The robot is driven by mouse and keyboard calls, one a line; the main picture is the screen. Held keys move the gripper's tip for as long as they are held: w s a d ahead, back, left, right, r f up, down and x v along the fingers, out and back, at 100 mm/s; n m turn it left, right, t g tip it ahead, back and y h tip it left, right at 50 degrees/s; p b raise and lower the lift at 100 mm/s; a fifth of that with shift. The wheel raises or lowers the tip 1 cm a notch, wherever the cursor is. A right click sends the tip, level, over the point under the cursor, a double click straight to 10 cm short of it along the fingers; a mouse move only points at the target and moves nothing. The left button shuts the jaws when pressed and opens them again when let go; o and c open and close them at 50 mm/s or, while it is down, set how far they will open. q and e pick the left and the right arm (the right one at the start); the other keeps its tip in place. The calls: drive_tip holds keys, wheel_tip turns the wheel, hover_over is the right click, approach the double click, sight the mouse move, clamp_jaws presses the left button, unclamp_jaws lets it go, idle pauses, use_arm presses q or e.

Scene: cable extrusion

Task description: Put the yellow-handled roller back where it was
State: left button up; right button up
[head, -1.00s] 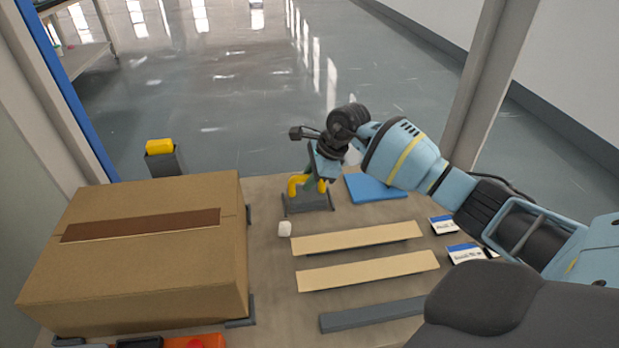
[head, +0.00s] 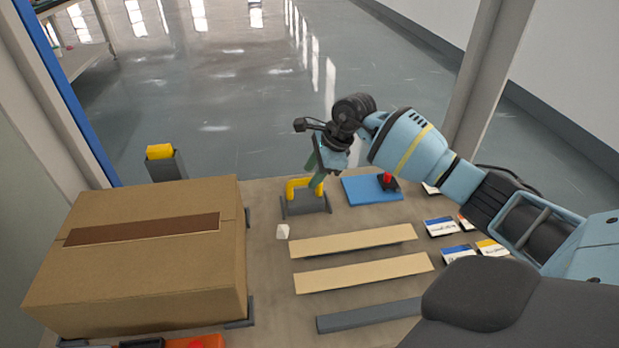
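A yellow arched handle (head: 303,185), which looks like that of the yellow-handled roller, stands upright at a dark grey base (head: 306,204) at the far side of the table. I cannot make out a roller part there. My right gripper (head: 318,175) points down just above and to the right of the handle, partly in front of it. A green piece shows at its fingers. I cannot tell whether the fingers touch the handle or how far apart they are. My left gripper is out of view.
A large cardboard box (head: 140,280) fills the left of the table (head: 265,275). Two pale strips (head: 355,241) and a grey bar (head: 370,315) lie in front. A blue pad (head: 360,191) with a red-topped item (head: 388,180) is right of the handle. A small white block (head: 283,232) lies nearby.

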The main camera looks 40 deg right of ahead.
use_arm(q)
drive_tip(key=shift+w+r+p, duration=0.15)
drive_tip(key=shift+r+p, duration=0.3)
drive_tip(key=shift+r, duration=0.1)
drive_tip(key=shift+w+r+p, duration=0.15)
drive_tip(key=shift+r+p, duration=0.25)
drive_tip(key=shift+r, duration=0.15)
use_arm(e)
drive_tip(key=v, duration=0.8)
drive_tip(key=shift+a, duration=0.1)
